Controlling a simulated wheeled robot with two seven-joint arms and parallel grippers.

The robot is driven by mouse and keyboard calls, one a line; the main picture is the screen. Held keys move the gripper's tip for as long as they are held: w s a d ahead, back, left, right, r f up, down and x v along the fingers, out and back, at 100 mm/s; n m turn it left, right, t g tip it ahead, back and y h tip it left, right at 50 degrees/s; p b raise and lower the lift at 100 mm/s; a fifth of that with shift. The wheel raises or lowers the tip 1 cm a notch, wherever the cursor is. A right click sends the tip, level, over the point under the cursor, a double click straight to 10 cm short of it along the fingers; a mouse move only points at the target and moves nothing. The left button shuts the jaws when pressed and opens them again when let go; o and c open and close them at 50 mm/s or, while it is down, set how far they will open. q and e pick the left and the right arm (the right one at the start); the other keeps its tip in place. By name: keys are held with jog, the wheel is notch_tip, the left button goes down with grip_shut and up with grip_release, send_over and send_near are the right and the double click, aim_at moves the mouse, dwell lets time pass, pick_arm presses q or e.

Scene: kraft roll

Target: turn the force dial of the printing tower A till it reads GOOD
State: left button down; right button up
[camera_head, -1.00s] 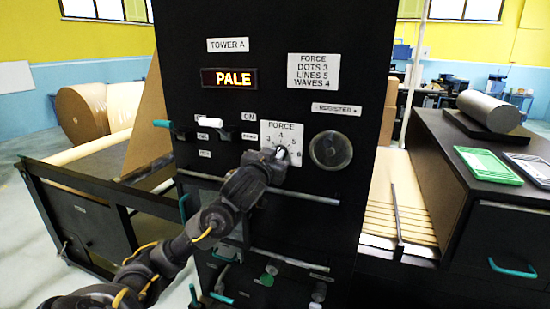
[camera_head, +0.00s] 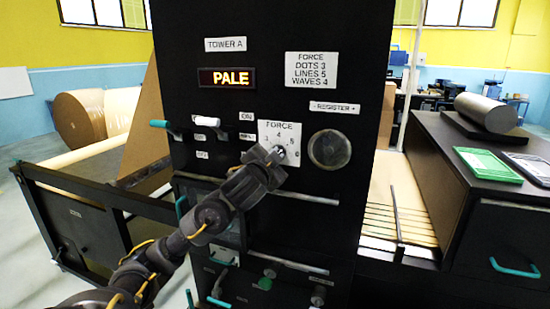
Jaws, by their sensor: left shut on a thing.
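Printing tower A (camera_head: 345,210) is a tall dark panel with a "TOWER A" label (camera_head: 225,45). Its lit display (camera_head: 227,78) reads PALE in yellow. The white FORCE dial plate (camera_head: 280,130) sits at mid panel, with several numerals around its edge. My left gripper (camera_head: 277,154) reaches it from the lower left and is shut on the force dial knob, hiding most of the knob and the plate's lower left. The knob's exact pointing cannot be read. My right gripper is not in view.
A note (camera_head: 311,70) reads DOTS 3, LINES 5, WAVES 4. A round register knob (camera_head: 329,149) lies just right of the dial. A white-ended lever (camera_head: 207,121) and a teal-tipped lever (camera_head: 160,124) stick out at left. A metal bar (camera_head: 310,198) runs below.

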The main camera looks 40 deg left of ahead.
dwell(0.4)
pick_arm(q)
jog(key=c, duration=1.5)
grip_release()
jog(key=shift+o, duration=0.2)
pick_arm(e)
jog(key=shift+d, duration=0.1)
